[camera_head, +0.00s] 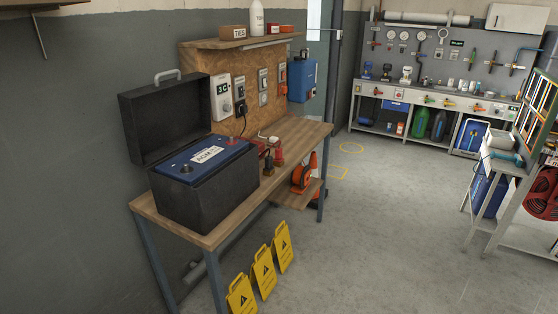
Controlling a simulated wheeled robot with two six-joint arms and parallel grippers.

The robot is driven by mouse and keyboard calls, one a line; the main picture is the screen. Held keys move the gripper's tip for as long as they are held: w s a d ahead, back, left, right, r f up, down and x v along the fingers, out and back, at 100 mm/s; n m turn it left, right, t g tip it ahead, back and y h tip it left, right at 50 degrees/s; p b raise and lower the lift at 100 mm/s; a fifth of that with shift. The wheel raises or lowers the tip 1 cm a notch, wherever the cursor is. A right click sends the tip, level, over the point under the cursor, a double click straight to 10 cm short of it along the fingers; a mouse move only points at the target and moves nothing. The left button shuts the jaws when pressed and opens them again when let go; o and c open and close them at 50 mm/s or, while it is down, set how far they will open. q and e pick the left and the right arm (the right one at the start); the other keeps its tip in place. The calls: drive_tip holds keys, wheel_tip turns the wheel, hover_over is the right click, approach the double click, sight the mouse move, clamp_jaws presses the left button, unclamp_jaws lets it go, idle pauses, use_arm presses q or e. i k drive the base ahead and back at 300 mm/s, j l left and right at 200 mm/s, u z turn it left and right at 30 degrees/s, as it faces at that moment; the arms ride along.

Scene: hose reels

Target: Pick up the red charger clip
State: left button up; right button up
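A small red object (278,157), which looks like the red charger clip, stands on the wooden bench (212,236) to the right of the battery box. A dark object (268,167) stands just left of it; their details are too small to tell. The open black battery box (190,200) holds a blue-topped battery (205,163) labelled AGM, with a red terminal (231,141). The box's lid (160,120) stands raised at the back. Neither of my grippers is in view.
A chipboard panel (248,72) with switch units and a shelf rises behind the bench. Several yellow warning signs (263,272) stand on the floor at the bench's front. Open grey floor (375,230) lies to the right, with a white workbench (430,97) beyond.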

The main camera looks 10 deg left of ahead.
sight(278, 162)
drive_tip(key=i+l+u, duration=0.2)
drive_tip(key=i+l, duration=0.45)
drive_tip(key=i+l+u, duration=0.2)
drive_tip(key=i+l, duration=0.4)
drive_tip(key=l, duration=0.15)
